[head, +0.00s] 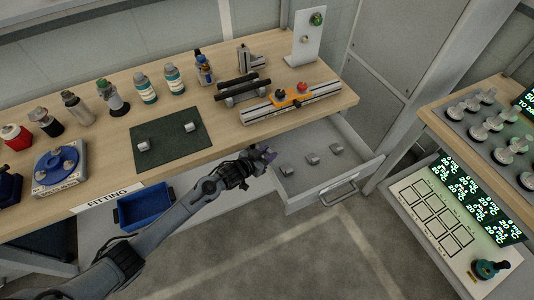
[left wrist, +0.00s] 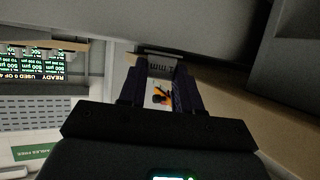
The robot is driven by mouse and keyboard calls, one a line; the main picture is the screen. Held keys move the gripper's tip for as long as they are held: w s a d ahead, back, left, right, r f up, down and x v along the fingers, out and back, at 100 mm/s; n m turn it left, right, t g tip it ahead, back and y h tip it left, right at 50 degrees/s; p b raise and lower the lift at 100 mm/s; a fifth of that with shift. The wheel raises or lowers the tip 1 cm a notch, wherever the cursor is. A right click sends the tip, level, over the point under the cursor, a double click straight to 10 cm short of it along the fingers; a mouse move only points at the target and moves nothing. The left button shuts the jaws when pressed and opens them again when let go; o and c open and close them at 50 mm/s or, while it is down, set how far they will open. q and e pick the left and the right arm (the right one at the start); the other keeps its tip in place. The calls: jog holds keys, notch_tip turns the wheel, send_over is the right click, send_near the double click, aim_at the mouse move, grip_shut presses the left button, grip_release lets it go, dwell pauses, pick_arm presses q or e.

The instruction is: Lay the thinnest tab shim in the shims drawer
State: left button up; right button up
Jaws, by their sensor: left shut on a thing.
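My left gripper (head: 264,155) is at the left edge of the open shims drawer (head: 325,193), near the bench's front edge. In the left wrist view its two dark fingers (left wrist: 160,84) are shut on a small grey piece, seemingly a tab shim (left wrist: 158,66), with dark marks on its face. In the head view this piece is hardly visible. Three small grey shims sit in the drawer: one at the left (head: 286,171), one in the middle (head: 312,159) and one at the right (head: 336,149). Two similar shims, left (head: 144,145) and right (head: 190,127), lie on the dark green mat (head: 166,146). My right gripper is not in view.
The drawer's front and handle (head: 338,191) stick out over the floor. A blue bin (head: 146,207) hangs below the bench. Bottles, a blue round device (head: 58,168) and a rail fixture (head: 291,103) stand on the bench. The drawer floor in front of the shims is clear.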

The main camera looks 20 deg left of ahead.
pick_arm(q)
jog(key=shift+f, duration=0.5)
jog(key=o, duration=1)
jog(key=shift+o, duration=0.2)
jog(key=r+p+v, duration=0.1)
jog(key=p+v, duration=0.2)
jog(key=v, duration=0.9)
jog(key=s+d+r+g+y, duration=0.1)
jog(key=s+g, duration=0.3)
jog(key=s, duration=0.8)
jog(key=s+d+r+n+g+y, duration=0.1)
jog(key=s+g, duration=0.4)
jog(key=s, duration=0.8)
jog(key=d+y, duration=0.1)
jog(key=d, duration=0.1)
jog(key=shift+s+d+r+y, duration=0.2)
jog(key=shift+d+y, duration=0.15)
jog(key=shift+y, duration=0.05)
